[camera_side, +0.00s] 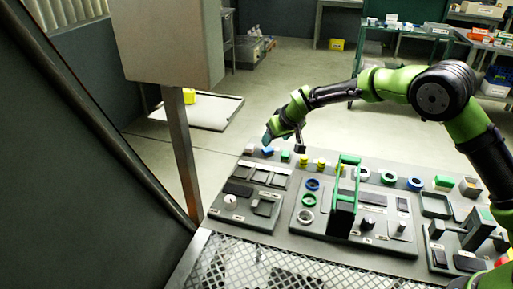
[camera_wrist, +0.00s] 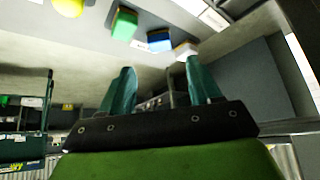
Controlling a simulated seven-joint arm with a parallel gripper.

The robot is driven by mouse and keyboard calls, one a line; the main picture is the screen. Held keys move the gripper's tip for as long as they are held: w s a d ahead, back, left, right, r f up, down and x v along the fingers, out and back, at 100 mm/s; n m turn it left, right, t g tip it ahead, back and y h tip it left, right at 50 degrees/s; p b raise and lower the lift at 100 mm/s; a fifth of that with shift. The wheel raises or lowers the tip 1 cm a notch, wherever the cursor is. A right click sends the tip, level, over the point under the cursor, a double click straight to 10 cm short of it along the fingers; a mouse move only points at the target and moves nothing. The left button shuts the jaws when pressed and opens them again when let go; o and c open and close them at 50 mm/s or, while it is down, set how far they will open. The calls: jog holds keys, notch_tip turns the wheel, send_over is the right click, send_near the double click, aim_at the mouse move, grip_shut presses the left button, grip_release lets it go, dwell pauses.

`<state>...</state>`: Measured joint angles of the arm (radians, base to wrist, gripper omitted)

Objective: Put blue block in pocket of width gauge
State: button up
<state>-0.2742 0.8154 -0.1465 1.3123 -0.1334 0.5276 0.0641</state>
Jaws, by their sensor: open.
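The blue block (camera_side: 267,152) stands in the back row of the work table, between a whitish block and a green block. In the wrist view the blue block (camera_wrist: 159,40) shows beyond the fingertips, roughly between them. My gripper (camera_side: 268,137) is above the back row near the blue block, apart from it. Its two teal fingers (camera_wrist: 158,68) are spread with nothing between them. A grey panel with dark slots (camera_side: 222,211) lies in front of the row at the left; I cannot tell which part is the width gauge or its pocket.
The whitish block (camera_side: 249,149) and green block (camera_side: 285,156) are close neighbours on either side. Yellow pieces (camera_side: 320,163) and rings continue the row rightward. A tall green-framed fixture (camera_side: 345,195) rises from the middle panel. A post (camera_side: 180,150) stands left of the table.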

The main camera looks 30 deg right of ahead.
jog(key=s+d+r+m+y, duration=0.1)
jog(key=s+d+r, duration=0.2)
jog(key=s+r, duration=0.65)
jog(key=s+d+r+m, duration=0.2)
jog(key=s+d+r, duration=0.1)
jog(key=s+r, duration=0.65)
jog(key=s+f+m+y, duration=0.1)
jog(key=s, duration=1.8)
jog(key=shift+s+d+f+t, duration=0.2)
jog(key=shift+s+f+t, duration=0.1)
jog(key=shift+s+f, duration=0.1)
jog(key=shift+w, duration=0.1)
jog(key=shift+o, duration=0.5)
